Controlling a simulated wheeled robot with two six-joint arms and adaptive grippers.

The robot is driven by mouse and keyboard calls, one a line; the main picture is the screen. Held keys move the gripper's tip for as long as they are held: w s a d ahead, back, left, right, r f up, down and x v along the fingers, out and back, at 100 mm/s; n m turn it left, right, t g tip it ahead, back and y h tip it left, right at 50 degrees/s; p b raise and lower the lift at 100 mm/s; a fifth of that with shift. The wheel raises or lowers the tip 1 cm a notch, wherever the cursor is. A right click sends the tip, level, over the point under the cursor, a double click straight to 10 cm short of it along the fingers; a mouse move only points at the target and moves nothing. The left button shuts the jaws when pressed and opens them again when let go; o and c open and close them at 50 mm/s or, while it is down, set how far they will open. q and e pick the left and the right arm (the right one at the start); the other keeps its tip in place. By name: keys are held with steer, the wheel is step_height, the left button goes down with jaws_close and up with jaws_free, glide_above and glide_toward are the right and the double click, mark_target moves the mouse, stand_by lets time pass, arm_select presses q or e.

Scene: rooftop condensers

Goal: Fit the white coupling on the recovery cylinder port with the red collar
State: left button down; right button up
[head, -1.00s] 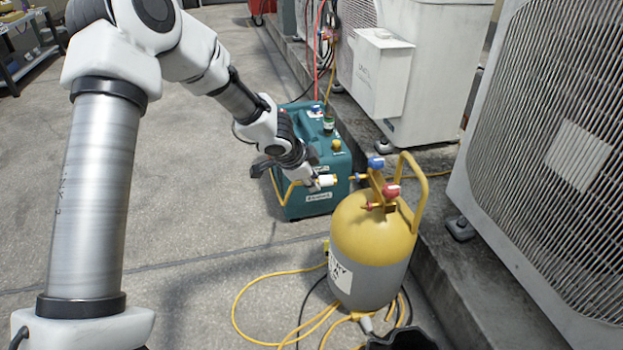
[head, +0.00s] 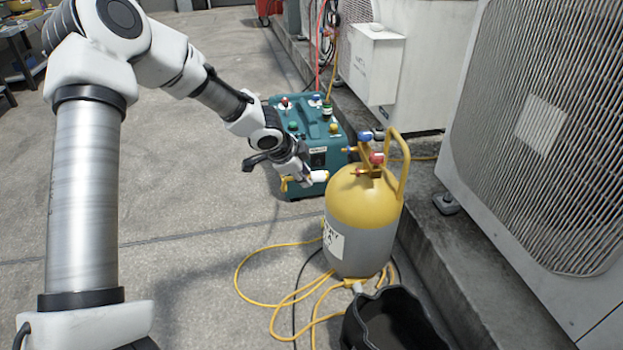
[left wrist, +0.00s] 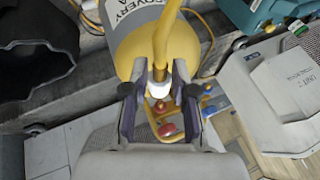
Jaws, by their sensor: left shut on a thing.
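The yellow and grey recovery cylinder (head: 361,215) stands upright on the concrete. Its valve carries a blue knob and a red knob (head: 376,158). The port on the red side (head: 357,174) points left, toward my left gripper (head: 303,180). My left gripper is shut on the white coupling (head: 319,177), which is apart from that port, to its left, at about the same height in the picture. In the left wrist view the white coupling (left wrist: 158,87) sits between the fingers with a yellow hose (left wrist: 160,45) running from it. The red knob (left wrist: 168,129) shows beyond. My right gripper is out of view.
A teal recovery machine (head: 290,115) stands behind the coupling. Yellow hose loops (head: 262,303) lie on the floor left of the cylinder. A black bin (head: 358,328) is in front. A condenser (head: 470,150) stands on a concrete kerb to the right.

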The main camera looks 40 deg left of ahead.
mark_target(322, 173)
arm_select(q)
steer(key=shift+w+r, duration=0.1)
steer(key=shift+r, duration=0.05)
steer(key=shift+w+f, duration=0.2)
steer(key=shift+w, duration=0.05)
steer(key=shift+w+d+r+p, duration=0.15)
steer(key=shift+w+d+p, duration=0.25)
steer(key=shift+p, duration=0.2)
steer(key=shift+w+d+p, duration=0.9)
steer(key=shift+d, duration=0.05)
steer(key=shift+w+d, duration=0.15)
steer(key=shift+d, duration=0.05)
steer(key=shift+w+d+p, duration=0.95)
stand_by(0.7)
